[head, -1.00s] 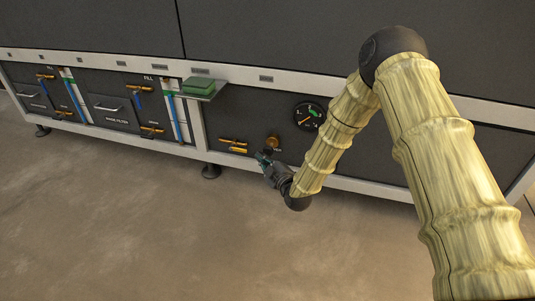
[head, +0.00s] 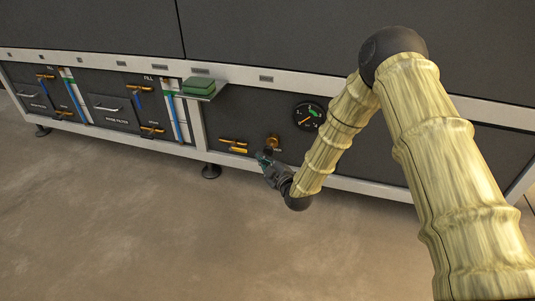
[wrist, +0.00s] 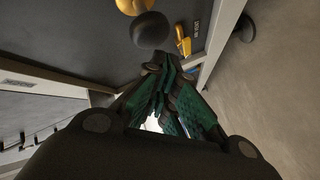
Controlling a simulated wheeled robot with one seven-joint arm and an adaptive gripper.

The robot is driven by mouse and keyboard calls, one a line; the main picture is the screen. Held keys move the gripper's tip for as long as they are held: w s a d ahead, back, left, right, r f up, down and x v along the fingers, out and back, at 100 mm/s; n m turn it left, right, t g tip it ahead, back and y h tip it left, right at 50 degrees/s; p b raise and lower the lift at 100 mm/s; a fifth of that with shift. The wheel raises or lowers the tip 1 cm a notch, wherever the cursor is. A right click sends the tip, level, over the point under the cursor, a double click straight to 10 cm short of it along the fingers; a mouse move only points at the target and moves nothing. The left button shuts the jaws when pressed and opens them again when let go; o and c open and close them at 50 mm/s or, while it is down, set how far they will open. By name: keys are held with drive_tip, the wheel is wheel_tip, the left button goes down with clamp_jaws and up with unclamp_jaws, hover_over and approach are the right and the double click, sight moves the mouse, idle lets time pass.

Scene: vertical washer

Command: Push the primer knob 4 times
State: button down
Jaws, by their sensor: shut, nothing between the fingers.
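The primer knob, a brass fitting (head: 273,142) on the dark lower panel, sits below and left of a round gauge. In the wrist view a dark round cap (wrist: 150,30) shows in front of the yellow brass part at the top edge; it appears to be the knob's end. My gripper (head: 264,156) is just below and left of the knob in the head view. Its green-padded fingers also show in the wrist view (wrist: 160,66), drawn together and empty, with the tips close to the dark cap. I cannot tell whether they touch it.
The gauge (head: 308,116) is above right of the knob. Brass valve handles (head: 233,145) are to its left. A small shelf with a green box (head: 198,85) juts out above them. The concrete floor (head: 130,230) in front is clear.

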sight(265, 150)
drive_tip(key=shift+w, duration=0.15)
drive_tip(key=shift+w+d, duration=0.15)
drive_tip(key=shift+w, duration=0.05)
drive_tip(key=shift+w+d, duration=0.25)
drive_tip(key=shift+w, duration=0.55)
drive_tip(key=shift+w+d, duration=0.25)
drive_tip(key=shift+w, duration=0.5)
idle(2.3)
drive_tip(key=shift+s+r+p, duration=0.1)
drive_tip(key=shift+s+p, duration=0.05)
drive_tip(key=shift+p, duration=0.15)
drive_tip(key=shift+s+a+p, duration=0.35)
drive_tip(key=shift+s+p, duration=0.1)
drive_tip(key=shift+s, duration=0.45)
drive_tip(key=shift+s+a+p, duration=0.3)
drive_tip(key=shift+s+p, duration=0.15)
drive_tip(key=shift+s, duration=0.45)
drive_tip(key=shift+s+a+p, duration=0.25)
drive_tip(key=shift+s+p, duration=0.1)
drive_tip(key=shift+s, duration=0.45)
drive_tip(key=shift+s+a+p, duration=0.25)
drive_tip(key=shift+s+p, duration=0.1)
drive_tip(key=shift+s, duration=0.45)
drive_tip(key=shift+s+a+p, duration=0.25)
drive_tip(key=shift+s+p, duration=0.1)
drive_tip(key=shift+s, duration=0.45)
